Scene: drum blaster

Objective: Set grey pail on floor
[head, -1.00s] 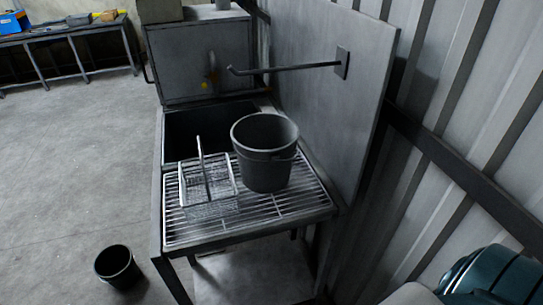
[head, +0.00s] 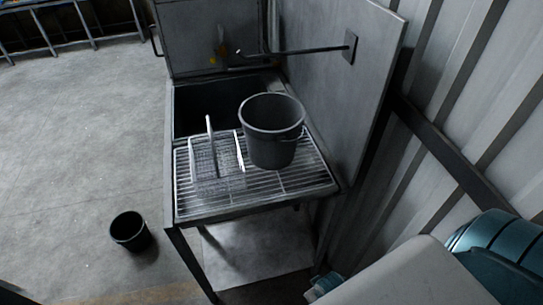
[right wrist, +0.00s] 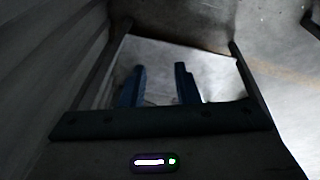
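The grey pail (head: 272,135) stands upright on the slatted metal rack (head: 255,207) of a steel wash stand in the head view. Its rim is open to the top and a handle hangs at its right side. A smaller, darker pail (head: 130,232) stands on the concrete floor (head: 80,170) to the left of the stand. My right gripper (right wrist: 160,85) shows in the right wrist view with its two blue fingers apart and nothing between them. It is well away from the grey pail. My left gripper is in neither view.
A wire holder (head: 215,165) stands on the rack just left of the grey pail. A dark basin (head: 220,105) lies behind it, and a metal bar (head: 300,51) juts from the wall panel above. The floor left of the stand is largely clear.

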